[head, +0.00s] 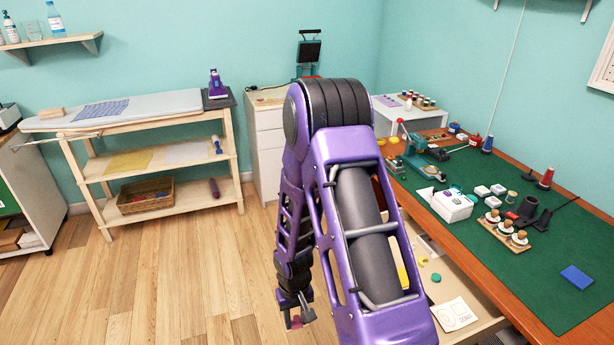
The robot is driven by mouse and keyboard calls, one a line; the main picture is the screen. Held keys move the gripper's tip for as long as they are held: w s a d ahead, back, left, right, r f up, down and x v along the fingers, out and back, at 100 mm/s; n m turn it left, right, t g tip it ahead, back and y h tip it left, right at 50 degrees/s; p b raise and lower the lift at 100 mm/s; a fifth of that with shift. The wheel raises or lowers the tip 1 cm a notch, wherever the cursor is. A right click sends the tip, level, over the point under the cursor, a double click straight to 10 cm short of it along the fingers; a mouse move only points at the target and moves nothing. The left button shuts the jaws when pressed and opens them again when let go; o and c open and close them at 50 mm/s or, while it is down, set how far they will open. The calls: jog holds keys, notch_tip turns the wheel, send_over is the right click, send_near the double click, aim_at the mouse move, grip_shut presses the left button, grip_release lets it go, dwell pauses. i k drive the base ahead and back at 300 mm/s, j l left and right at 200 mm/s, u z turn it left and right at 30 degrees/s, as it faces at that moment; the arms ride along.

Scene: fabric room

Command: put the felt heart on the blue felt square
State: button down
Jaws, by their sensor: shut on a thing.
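My gripper (297,316) hangs low at the end of my purple arm, over the wooden floor and left of the open drawer. It is shut on a small pinkish-red piece, the felt heart (296,321), of which only a little shows between the fingers. Its outline is too small to make out. The blue felt square (577,277) lies flat on the green mat near the right front of the workbench. Its top looks bare, and my gripper is far to its left.
The workbench's green mat (560,310) is clear around the square. Spools on a wooden rack (503,236), a white box (451,205) and a press stand farther back. An open drawer (465,288) juts out below the bench edge. A shelf unit (150,165) stands left.

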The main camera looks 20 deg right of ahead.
aim_at(577, 276)
jog(key=k+l+z, duration=0.45)
jog(key=k+l, duration=0.5)
